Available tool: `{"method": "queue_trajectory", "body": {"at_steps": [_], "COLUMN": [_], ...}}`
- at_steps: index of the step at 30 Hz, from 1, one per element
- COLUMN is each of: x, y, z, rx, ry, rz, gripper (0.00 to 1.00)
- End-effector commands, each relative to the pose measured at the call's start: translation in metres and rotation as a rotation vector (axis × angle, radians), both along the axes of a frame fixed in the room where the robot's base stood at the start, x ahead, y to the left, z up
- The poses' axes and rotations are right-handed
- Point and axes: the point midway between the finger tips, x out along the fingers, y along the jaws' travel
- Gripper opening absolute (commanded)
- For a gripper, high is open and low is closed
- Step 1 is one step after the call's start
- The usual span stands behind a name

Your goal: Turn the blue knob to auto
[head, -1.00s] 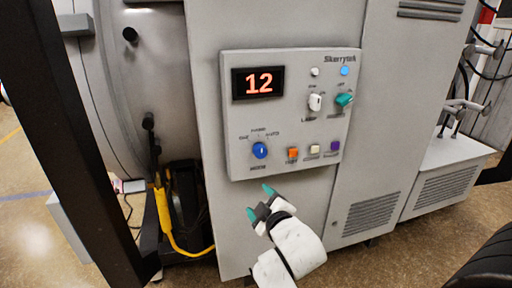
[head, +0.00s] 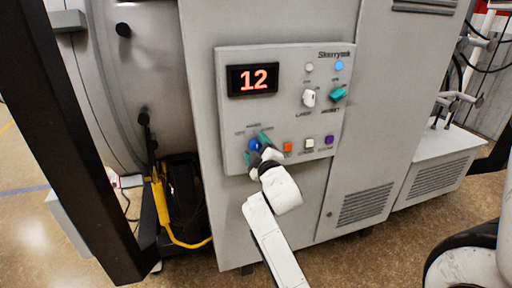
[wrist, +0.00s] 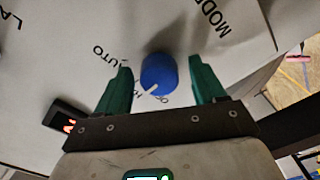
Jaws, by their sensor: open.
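The blue knob (head: 254,145) is at the lower left of the grey control panel (head: 233,116), partly hidden by my gripper in the head view. My gripper (head: 257,148) is open, its teal fingers on either side of the knob. In the wrist view, the knob (wrist: 158,72) sits between the fingers of my gripper (wrist: 160,76), with a small visible gap on each side. Its white pointer mark points down-left in that view, near a partly hidden label starting with H. The AUTO label (wrist: 111,54) is to the left, by the left finger. MODE (wrist: 206,20) is printed at the upper right.
Orange (head: 287,147), white (head: 309,143) and purple (head: 329,140) buttons sit close right of the knob. A white knob (head: 309,98) and a teal knob (head: 338,94) are above. A red display (head: 252,79) reads 12. A dark post (head: 75,140) stands at left.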

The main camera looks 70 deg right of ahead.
Motion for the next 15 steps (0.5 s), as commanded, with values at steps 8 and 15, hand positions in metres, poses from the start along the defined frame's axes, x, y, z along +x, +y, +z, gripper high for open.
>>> {"method": "queue_trajectory", "body": {"at_steps": [8,15], "x": [0.0036,0.0033], "y": [-0.0041,-0.0039], "z": [-0.0004,-0.0004], "rx": [0.001,0.001], "ry": [0.001,0.001], "rz": [0.001,0.0], "gripper": [0.69,0.56]}}
